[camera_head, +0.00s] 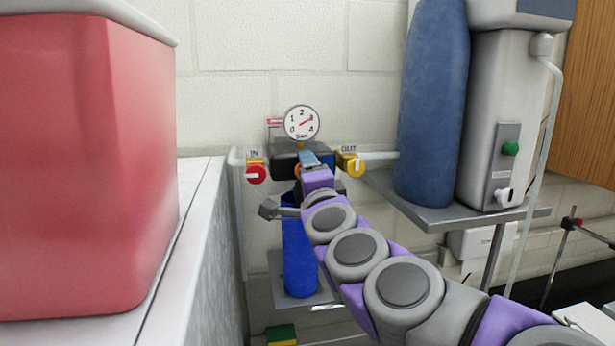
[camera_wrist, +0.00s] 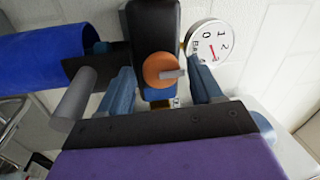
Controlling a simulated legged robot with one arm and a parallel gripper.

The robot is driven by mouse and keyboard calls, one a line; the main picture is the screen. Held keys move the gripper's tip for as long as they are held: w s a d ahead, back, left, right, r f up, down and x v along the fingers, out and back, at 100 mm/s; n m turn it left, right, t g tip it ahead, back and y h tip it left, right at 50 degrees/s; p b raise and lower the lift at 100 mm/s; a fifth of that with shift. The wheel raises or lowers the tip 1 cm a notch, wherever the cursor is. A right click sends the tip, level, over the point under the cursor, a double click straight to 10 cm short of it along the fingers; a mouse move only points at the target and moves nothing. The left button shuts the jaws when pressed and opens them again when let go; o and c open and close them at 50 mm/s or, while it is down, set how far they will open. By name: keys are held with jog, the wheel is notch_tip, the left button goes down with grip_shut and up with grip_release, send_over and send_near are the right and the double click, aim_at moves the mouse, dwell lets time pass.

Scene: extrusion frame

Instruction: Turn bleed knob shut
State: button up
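The orange round knob with a grey lever (camera_wrist: 160,71) sits on the black filter head (camera_wrist: 153,30) in the wrist view. I take it for the bleed knob. In the head view only a sliver of orange shows beside my gripper. My gripper (camera_wrist: 163,88) is open, with one blue finger on each side of the knob and visible gaps to it. The fingertips reach about level with the knob; contact is not visible. In the head view my gripper (camera_head: 308,160) is in front of the filter head (camera_head: 285,158), hiding most of the knob.
A pressure gauge (camera_head: 301,122) stands above the head. A red IN knob (camera_head: 256,174) and yellow OUT knob (camera_head: 355,168) flank it. A blue bowl (camera_head: 298,250) hangs below. A red container (camera_head: 80,160) stands left; a blue cylinder (camera_head: 432,110) and grey unit stand right.

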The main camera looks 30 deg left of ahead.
jog(key=shift+a, duration=0.1)
jog(key=shift+s+d+f, duration=0.15)
jog(key=shift+s+d, duration=0.05)
jog(key=shift+s, duration=0.2)
jog(key=v, duration=1.6)
jog(key=shift+d+b, duration=0.25)
jog(key=shift+b, duration=0.05)
jog(key=shift+s+f, duration=0.1)
jog(key=shift+f, duration=0.05)
